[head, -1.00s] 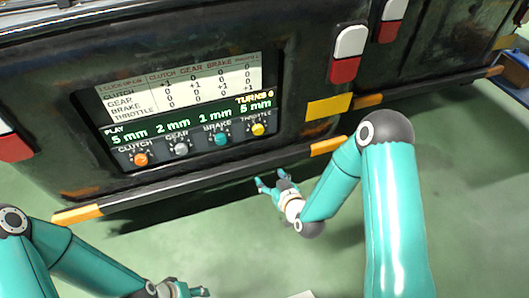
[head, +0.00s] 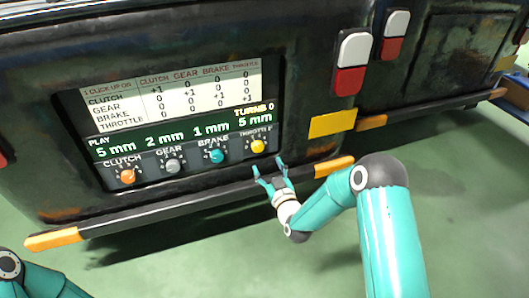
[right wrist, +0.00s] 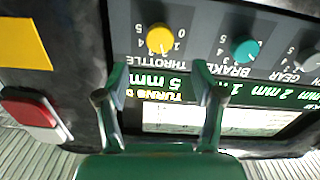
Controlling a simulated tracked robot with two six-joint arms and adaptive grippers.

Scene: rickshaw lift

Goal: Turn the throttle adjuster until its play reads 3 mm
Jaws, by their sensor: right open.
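The throttle adjuster is a yellow knob (head: 258,146) at the right end of a row on the dark panel. It also shows in the right wrist view (right wrist: 160,39), where the picture is upside down. The display (head: 180,140) reads 5 mm above the throttle knob and TURNS 0. My right gripper (head: 268,164) is open and empty, a little below the yellow knob and apart from it. In the right wrist view its fingers (right wrist: 163,80) are spread, with the yellow knob beyond them. My left arm shows at the lower left corner, and its gripper is out of view.
Orange clutch (head: 128,177), grey gear (head: 172,165) and teal brake (head: 217,156) knobs sit left of the throttle. A table of numbers (head: 175,95) is above them. A black bumper (head: 200,205) with orange ends juts out below. The green floor in front is clear.

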